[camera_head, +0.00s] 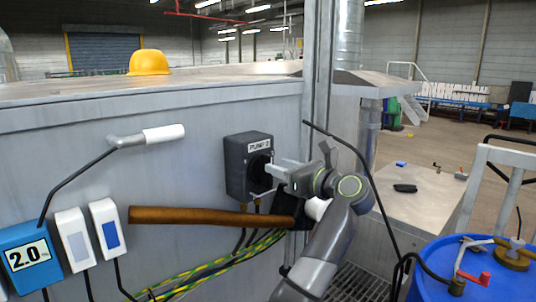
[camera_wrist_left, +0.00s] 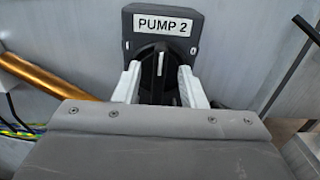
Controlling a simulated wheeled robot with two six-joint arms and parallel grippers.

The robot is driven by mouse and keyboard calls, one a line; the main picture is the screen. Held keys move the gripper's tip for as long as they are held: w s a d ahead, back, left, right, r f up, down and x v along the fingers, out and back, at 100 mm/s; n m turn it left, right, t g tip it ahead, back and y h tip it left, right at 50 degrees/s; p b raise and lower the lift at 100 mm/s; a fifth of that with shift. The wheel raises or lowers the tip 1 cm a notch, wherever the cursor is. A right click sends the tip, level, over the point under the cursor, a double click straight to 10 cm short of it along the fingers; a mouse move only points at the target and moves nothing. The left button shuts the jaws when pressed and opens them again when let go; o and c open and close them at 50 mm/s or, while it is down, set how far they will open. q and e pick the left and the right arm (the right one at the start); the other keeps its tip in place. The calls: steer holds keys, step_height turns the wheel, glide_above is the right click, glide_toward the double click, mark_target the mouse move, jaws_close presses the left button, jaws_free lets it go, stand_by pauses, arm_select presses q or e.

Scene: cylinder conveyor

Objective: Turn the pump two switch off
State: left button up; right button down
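My left gripper (camera_head: 271,168) is at the knob. In the left wrist view its two pale fingers (camera_wrist_left: 158,80) stand apart, one on each side of the knob. I cannot tell whether they touch it. My right gripper is not in view.
A blue "2.0" meter (camera_head: 28,258) and two white wall boxes are at the left. A yellow hard hat (camera_head: 149,62) lies on top. A blue drum (camera_head: 435,277) stands at the lower right.

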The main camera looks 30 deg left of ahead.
mark_target(269, 188)
arm_select(q)
steer(key=p+x, duration=0.1)
steer(key=x, duration=0.4)
jaws_close()
